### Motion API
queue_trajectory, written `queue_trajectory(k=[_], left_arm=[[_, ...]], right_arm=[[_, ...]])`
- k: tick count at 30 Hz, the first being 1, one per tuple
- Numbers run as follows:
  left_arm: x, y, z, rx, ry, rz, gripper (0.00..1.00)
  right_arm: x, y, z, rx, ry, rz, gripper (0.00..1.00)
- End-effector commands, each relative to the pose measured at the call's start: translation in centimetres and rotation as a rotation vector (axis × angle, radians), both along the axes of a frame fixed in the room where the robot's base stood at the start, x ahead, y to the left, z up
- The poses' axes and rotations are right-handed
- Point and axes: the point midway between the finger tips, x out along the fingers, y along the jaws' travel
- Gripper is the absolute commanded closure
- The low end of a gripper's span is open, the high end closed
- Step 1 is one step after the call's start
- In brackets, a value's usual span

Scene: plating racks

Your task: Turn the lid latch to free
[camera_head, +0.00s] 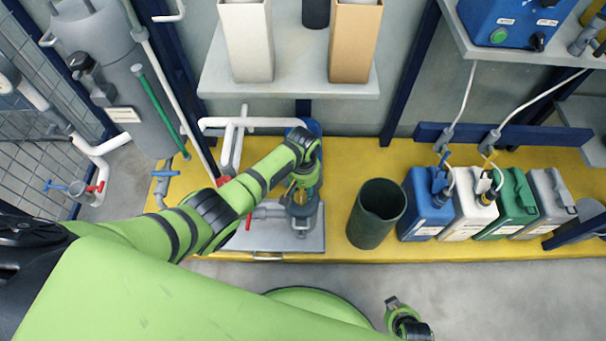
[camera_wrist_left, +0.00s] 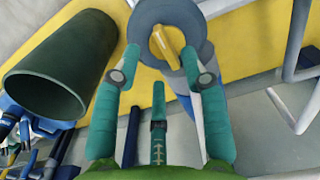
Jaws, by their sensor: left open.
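The lid latch is a yellow bar (camera_wrist_left: 163,46) on a round grey lid (camera_wrist_left: 147,22) at the top of the left wrist view.
A dark green open cylinder (camera_head: 377,214) stands just right of the housing. Several canisters, including a blue one (camera_head: 424,208), stand further right on the yellow platform (camera_head: 345,160). A shelf (camera_head: 300,88) hangs behind. Pipes (camera_head: 233,140) run close on the left.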

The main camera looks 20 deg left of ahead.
Motion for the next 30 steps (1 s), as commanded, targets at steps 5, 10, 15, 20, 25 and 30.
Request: queue_trajectory(k=[5,10,15,20,25,30], left_arm=[[0.0,0.0,3.1,0.000,-0.003,0.001,0.56],[0.0,0.0,5.8,0.000,-0.002,0.001,0.56],[0.0,0.0,7.2,0.000,0.000,0.001,0.56],[0.0,0.0,7.5,0.001,0.000,0.002,0.56],[0.0,0.0,7.5,0.001,0.001,0.002,0.56],[0.0,0.0,7.4,0.001,0.001,0.001,0.56]], right_arm=[[0.0,0.0,0.0,0.000,0.001,0.000,1.00],[0.0,0.0,0.0,0.000,0.001,0.000,1.00],[0.0,0.0,0.0,0.000,0.001,0.000,1.00],[0.0,0.0,0.0,0.000,0.001,0.000,1.00],[0.0,0.0,0.0,0.000,0.001,0.000,1.00],[0.0,0.0,0.0,0.000,0.001,0.000,1.00]])
